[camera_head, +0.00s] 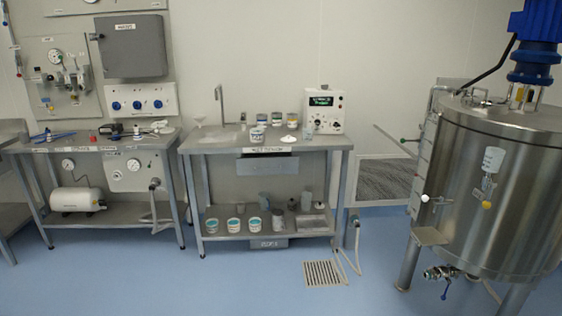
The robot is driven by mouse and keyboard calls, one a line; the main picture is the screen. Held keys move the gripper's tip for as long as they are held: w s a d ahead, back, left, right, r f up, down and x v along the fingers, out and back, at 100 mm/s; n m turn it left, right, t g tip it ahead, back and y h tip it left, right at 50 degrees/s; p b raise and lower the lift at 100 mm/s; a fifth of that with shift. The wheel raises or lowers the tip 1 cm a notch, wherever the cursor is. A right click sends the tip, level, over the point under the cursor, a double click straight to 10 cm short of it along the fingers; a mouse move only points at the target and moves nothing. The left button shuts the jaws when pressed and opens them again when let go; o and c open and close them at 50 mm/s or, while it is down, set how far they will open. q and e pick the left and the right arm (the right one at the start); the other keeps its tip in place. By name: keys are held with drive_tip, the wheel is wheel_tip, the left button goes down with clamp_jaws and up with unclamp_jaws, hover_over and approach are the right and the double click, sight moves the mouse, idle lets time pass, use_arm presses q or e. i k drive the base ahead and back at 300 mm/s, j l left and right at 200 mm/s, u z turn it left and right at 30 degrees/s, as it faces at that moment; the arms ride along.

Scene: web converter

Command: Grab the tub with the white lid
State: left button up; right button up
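A small white tub (257,135) with a dark label stands near the front edge of the middle steel bench. Its top looks pale, but it is too small to tell whether that is a white lid. A flat white round piece (288,139) lies to its right on the bench, and I cannot tell if it is a loose lid. Behind them are more small tubs, one with a blue band (277,118) and one with a dark band (292,120). Neither of my grippers is in view.
A large steel tank (492,190) stands right. The blue floor (200,285) in front is clear except for a drain grate (325,273) and hose.

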sight(258, 135)
drive_tip(key=i, duration=1.8)
